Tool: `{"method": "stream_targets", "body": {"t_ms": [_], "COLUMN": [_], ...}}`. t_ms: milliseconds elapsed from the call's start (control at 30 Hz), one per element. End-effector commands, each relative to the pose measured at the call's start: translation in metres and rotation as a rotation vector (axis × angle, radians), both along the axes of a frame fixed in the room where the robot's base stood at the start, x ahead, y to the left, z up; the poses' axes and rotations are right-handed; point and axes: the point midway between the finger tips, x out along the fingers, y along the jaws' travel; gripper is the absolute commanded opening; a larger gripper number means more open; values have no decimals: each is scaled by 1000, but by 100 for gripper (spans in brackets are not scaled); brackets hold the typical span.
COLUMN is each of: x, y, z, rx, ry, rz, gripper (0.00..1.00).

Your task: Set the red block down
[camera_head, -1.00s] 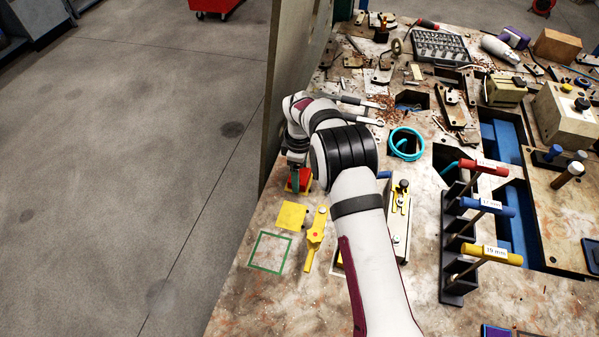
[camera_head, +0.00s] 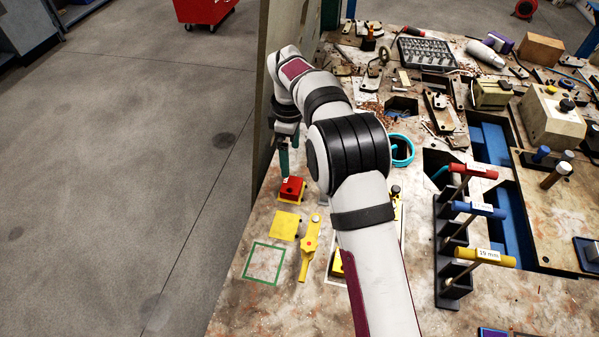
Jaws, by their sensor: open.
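The red block (camera_head: 290,187) rests on a small yellow piece or patch (camera_head: 298,199) near the left edge of the workbench. A dark spot shows on its top. My gripper (camera_head: 284,172) points down just above and slightly behind the block. It is open and looks clear of the block, with one teal finger plainly seen. A flat yellow square (camera_head: 286,225) and a green square outline (camera_head: 264,263) lie on the bench nearer the camera; both are empty.
A yellow lever-like tool (camera_head: 308,248) lies right of the squares. A rack (camera_head: 452,250) holds red, blue and yellow handled tools. A cyan ring (camera_head: 402,150) is partly hidden by my arm. A grey panel (camera_head: 270,90) stands behind-left of my gripper.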

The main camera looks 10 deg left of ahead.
Motion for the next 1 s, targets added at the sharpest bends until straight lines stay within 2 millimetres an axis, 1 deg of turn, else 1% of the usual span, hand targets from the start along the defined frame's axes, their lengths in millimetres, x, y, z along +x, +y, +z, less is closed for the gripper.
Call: {"method": "stream_targets", "body": {"t_ms": [100,167,233,267,300,367,400,433,467,500,567,600,700,800,867,1000], "x": [0,-2,-10,-17,-32,-65,-93,-117,-142,-177,-227,-256,-308,-332,-337,-337], "y": [0,-5,-25,-38,-60,-97,-121,-138,-154,-171,-190,-198,-208,-210,-210,-210], "z": [3,9,30,44,64,94,110,119,126,130,129,124,107,95,92,92], "rx": [0,2,11,17,25,39,48,55,61,68,76,79,83,80,79,77], "ry": [0,1,5,8,14,30,41,52,63,80,104,121,154,172,176,178], "rz": [-1,-30,-147,-229,-366,-615,-791,-926,-1060,-1237,-1485,-1631,-1897,-2026,-2052,-2053], "gripper": [100,100,100,100,100,100,100,100,100,100,100,100,100,100,100,100]}}
